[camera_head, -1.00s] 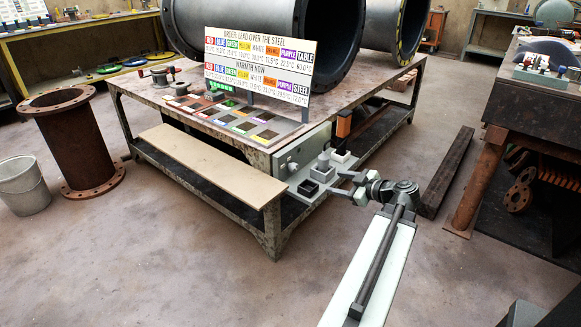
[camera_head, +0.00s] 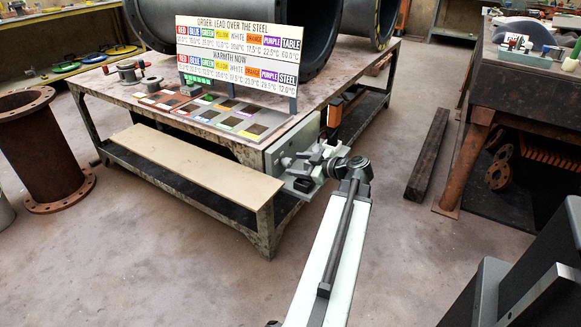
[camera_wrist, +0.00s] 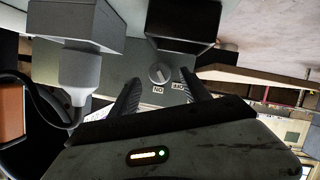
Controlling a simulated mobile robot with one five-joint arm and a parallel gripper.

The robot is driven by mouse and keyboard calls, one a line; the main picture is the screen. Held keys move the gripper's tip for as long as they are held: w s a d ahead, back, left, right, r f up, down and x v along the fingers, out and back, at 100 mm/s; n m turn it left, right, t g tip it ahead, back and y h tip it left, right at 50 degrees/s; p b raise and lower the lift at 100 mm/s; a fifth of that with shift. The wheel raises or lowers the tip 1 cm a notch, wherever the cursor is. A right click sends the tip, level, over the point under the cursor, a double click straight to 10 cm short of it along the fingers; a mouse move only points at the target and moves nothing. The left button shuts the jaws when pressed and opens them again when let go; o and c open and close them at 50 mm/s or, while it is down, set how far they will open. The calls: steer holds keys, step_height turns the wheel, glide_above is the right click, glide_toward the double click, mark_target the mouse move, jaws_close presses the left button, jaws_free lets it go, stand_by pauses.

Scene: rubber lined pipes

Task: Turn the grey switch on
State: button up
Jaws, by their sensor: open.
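The grey switch is a small round knob (camera_wrist: 159,73) with a diagonal mark on its face, on a grey-green panel (camera_wrist: 130,68) in the wrist view. Two small white labels sit beside it; they appear upside down. My gripper (camera_wrist: 163,84) is open, with one dark finger on each side of the knob in the picture. I cannot tell whether either finger touches it. In the head view, my gripper (camera_head: 308,162) is close in front of the panel at the table's near right corner. The knob's details are too small there.
A grey block (camera_wrist: 75,22) with a pale plug-like part and cable, and a black open box (camera_wrist: 183,20), flank the switch. A board shelf (camera_head: 200,160) lies left of the panel. A sign board (camera_head: 240,50) stands on the table.

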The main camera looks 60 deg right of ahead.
mark_target(290, 163)
steer(key=shift+b+x, duration=0.35)
steer(key=shift+x, duration=1.25)
jaws_close()
steer(key=shift+d+m+y+p, duration=0.15)
steer(key=shift+m+y+p, duration=0.2)
steer(key=shift+m+y, duration=1.45)
steer(key=shift+m, duration=0.6)
